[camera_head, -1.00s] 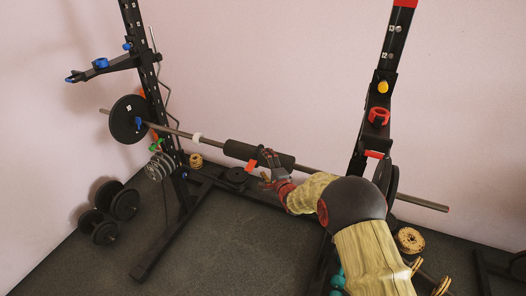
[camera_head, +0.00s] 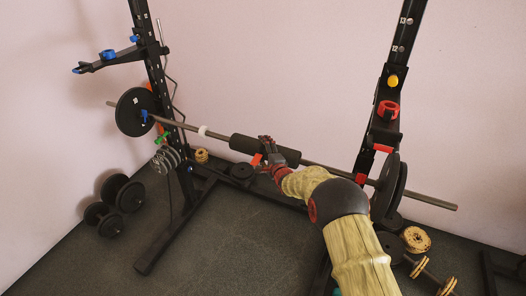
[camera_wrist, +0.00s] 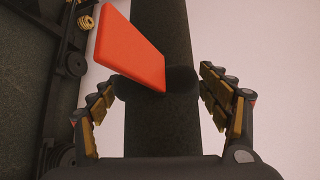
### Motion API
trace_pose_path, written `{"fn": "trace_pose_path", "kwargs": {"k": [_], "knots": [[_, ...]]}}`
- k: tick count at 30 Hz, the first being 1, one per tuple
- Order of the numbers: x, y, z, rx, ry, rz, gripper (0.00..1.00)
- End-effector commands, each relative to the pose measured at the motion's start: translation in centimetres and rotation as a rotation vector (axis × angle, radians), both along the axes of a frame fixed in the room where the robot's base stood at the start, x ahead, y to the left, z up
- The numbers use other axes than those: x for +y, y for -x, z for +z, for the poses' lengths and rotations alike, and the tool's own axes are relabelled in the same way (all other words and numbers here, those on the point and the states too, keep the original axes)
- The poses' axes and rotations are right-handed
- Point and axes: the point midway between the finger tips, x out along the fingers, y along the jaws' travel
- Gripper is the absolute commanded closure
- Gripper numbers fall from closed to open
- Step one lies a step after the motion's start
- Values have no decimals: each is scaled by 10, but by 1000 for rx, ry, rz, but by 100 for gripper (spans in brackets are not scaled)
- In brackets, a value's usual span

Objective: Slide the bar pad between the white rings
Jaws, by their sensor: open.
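The bar pad (camera_head: 246,145) is a dark sleeve around the metal bar (camera_head: 333,171), right of the bar's middle. One white ring (camera_head: 202,131) sits on the bar to the left of the pad, with bare bar between them. I see no second white ring in either view. My gripper (camera_head: 267,143) is at the pad's right half. In the wrist view, its open fingers (camera_wrist: 157,85) stand on either side of the dark pad (camera_wrist: 163,125), and I cannot tell whether they touch it. A red tag (camera_wrist: 130,50) shows at the pad.
The bar rests across a black rack with a left upright (camera_head: 157,85) and a right upright (camera_head: 396,60). Black weight plates (camera_head: 133,111) are on both bar ends. Dumbbells (camera_head: 122,195) lie at left. The floor (camera_head: 235,230) inside the rack is clear.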

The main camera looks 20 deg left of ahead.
Motion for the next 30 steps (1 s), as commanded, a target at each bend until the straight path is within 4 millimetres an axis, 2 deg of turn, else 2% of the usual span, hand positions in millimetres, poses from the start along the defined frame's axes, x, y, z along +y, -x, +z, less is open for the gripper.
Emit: {"fn": "trace_pose_path", "kwargs": {"k": [2, 30], "knots": [[0, 0, 0, 0, 0, 0, 23], [-1, 0, -1, 1, 1, 0, 77]]}}
